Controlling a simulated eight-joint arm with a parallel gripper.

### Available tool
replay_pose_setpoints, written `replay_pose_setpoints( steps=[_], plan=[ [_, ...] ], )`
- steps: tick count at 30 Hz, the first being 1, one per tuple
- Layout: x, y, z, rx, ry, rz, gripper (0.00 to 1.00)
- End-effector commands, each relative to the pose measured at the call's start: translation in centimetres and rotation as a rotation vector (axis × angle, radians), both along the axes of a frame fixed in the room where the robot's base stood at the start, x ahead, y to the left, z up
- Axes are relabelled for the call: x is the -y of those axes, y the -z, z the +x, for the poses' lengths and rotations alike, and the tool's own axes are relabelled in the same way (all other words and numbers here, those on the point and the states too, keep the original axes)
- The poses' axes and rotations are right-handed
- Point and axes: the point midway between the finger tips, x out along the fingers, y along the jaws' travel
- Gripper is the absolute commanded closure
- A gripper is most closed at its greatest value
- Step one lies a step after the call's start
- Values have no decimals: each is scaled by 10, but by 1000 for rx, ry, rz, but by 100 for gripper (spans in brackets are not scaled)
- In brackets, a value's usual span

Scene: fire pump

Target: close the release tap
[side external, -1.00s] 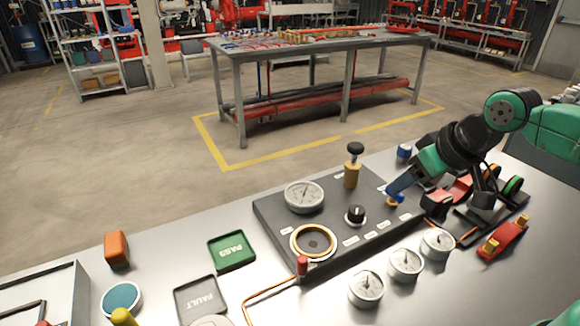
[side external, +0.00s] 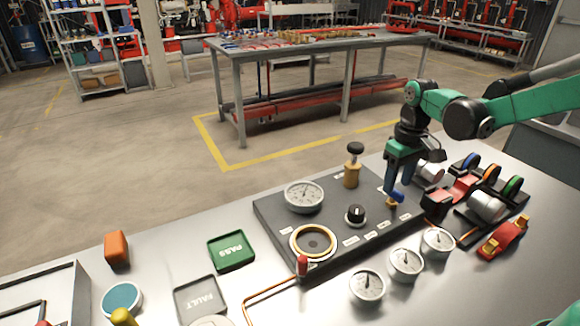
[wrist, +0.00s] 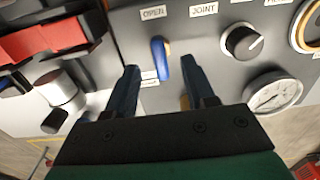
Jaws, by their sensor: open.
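The release tap has a blue lever (side external: 397,195) on a brass base, at the right end of the dark panel (side external: 285,222). In the wrist view, the blue lever (wrist: 161,60) stands up and down the picture, near the OPEN label (wrist: 153,14). A second label beside it is partly hidden. My gripper (side external: 390,188) points steeply down at the tap. In the wrist view, my gripper (wrist: 159,72) is open, with one finger on each side of the lever and gaps visible between. I cannot tell how deep the fingers reach around it.
On the panel stand a black knob (side external: 355,214), a gauge (side external: 304,195) and a brass valve (side external: 352,168) with a black top. Loose gauges (side external: 405,264) lie in front. A rack with coloured discs (side external: 490,174) stands close on the right. PASS (side external: 232,250) and FAULT trays lie left.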

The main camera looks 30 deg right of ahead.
Motion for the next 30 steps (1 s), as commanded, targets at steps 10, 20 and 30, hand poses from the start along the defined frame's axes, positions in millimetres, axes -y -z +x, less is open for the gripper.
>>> replay_pose_setpoints(
  steps=[10,20,30],
  plan=[
    [0,20,0,1,0,0,51],
    [0,20,0,2,0,0,100],
    [0,20,0,1,18,0,100]
  ],
)
